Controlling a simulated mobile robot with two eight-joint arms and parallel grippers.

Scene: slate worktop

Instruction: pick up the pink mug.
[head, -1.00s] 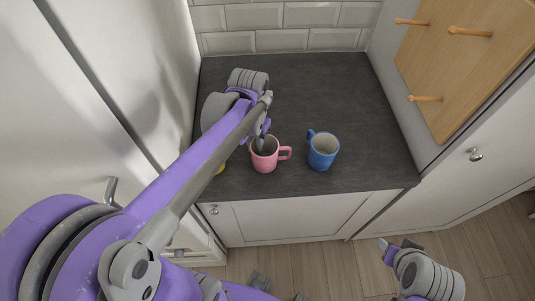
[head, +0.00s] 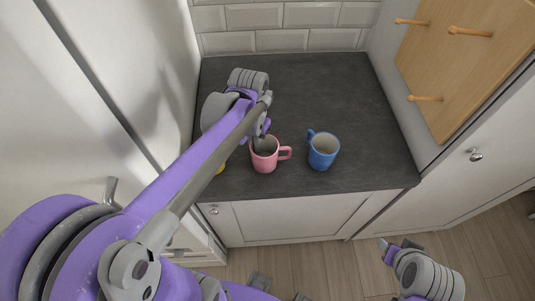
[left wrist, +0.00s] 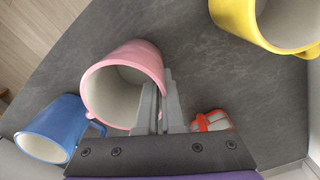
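The pink mug (head: 265,161) stands upright on the slate worktop, its handle to the right in the head view. In the left wrist view the pink mug (left wrist: 98,92) opens toward the camera. My left gripper (head: 261,143) is at the mug's far-left rim. In the left wrist view its two fingers (left wrist: 160,100) are close together, one inside the mug and one outside, shut on its wall. My right gripper (head: 397,246) is at the lower right, away from the worktop; its finger gap is unclear.
A blue mug (head: 322,151) stands right of the pink one. A yellow mug (left wrist: 262,22) is mostly hidden behind my arm in the head view. A small red and white object (left wrist: 212,122) lies near the fingers. The worktop's back right (head: 335,90) is clear.

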